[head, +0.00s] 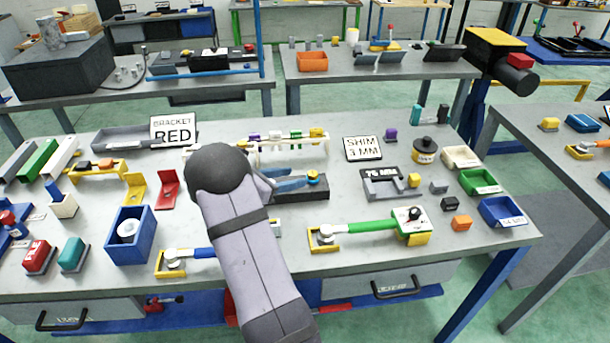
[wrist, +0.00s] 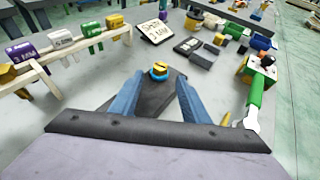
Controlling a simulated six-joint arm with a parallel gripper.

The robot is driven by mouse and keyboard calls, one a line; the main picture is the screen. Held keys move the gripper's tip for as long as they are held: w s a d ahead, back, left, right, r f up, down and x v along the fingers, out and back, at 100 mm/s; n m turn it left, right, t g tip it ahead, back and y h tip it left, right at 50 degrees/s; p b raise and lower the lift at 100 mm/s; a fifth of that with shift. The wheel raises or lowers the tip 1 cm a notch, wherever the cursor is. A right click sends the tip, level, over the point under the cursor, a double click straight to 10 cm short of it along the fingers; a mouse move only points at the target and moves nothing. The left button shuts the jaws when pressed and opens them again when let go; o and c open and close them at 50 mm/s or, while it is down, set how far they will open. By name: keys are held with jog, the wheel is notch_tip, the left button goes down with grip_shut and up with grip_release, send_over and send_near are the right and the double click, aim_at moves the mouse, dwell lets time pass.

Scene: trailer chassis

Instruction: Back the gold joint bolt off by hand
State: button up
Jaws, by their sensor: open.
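The gold joint bolt (head: 313,178) stands on a dark block (head: 312,190) at the middle of the bench, just right of my arm. In the wrist view the bolt (wrist: 159,69) is a round gold head with a blue ring below it. My gripper (wrist: 159,82) has two blue fingers, spread apart and empty. In that view the bolt lies ahead, between the lines of the two fingertips; whether the tips reach its height I cannot tell. In the head view my gripper (head: 290,182) shows only partly, its tips just left of the bolt, the rest hidden by my arm.
A cream rack with coloured pieces (head: 290,150) stands behind the block. A "SHIM 3 MM" sign (head: 362,149) and a grey gauge (head: 382,187) are to the right. A green-handled tool (head: 370,227) lies in front. Coloured bins (head: 480,182) line the right edge.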

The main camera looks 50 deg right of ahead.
aim_at(310, 175)
jog(key=shift+p+x, duration=0.85)
jog(key=shift+x, duration=2.3)
jog(key=c, duration=1.1)
